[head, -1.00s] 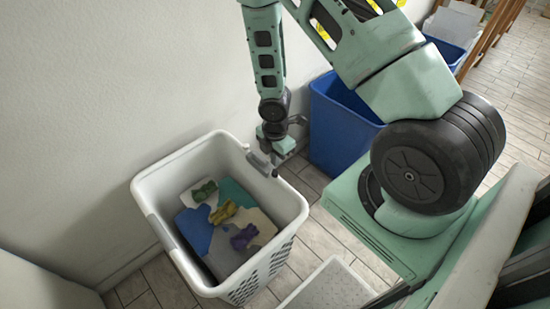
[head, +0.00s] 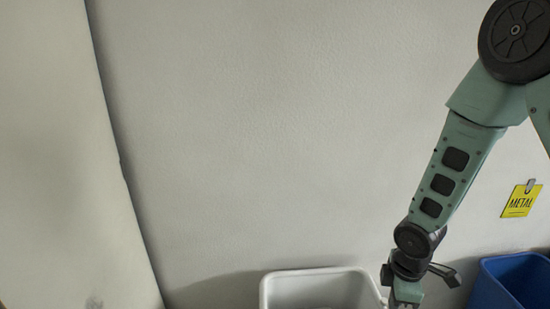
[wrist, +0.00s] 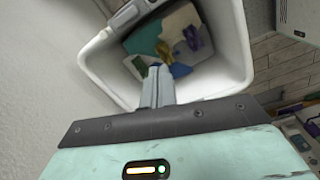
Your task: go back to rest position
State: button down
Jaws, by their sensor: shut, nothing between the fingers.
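Inside the basket lie a green piece (wrist: 140,65), a yellow piece (wrist: 165,53) and a purple piece (wrist: 193,38) on flat coloured sheets. I cannot tell how high the fingers are above the basket.
A blue bin (head: 512,282) stands right of my gripper. A yellow METAL sign (head: 521,202) hangs on the wall (head: 270,140) above it. A pale bin (wrist: 297,18) is at the wrist view's upper right. Tiled floor (wrist: 275,75) shows beside the basket.

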jog(key=s+a+r+m, duration=0.4)
jog(key=s+a+r, duration=0.2)
jog(key=a+r, duration=0.45)
jog(key=s+a+r+m+y+p, duration=0.1)
jog(key=s+a+r+m, duration=0.2)
jog(key=s+r, duration=0.7)
jog(key=s, duration=0.3)
jog(key=shift+a+r+g, duration=0.25)
jog(key=shift+a+g, duration=0.15)
jog(key=shift+s, duration=0.1)
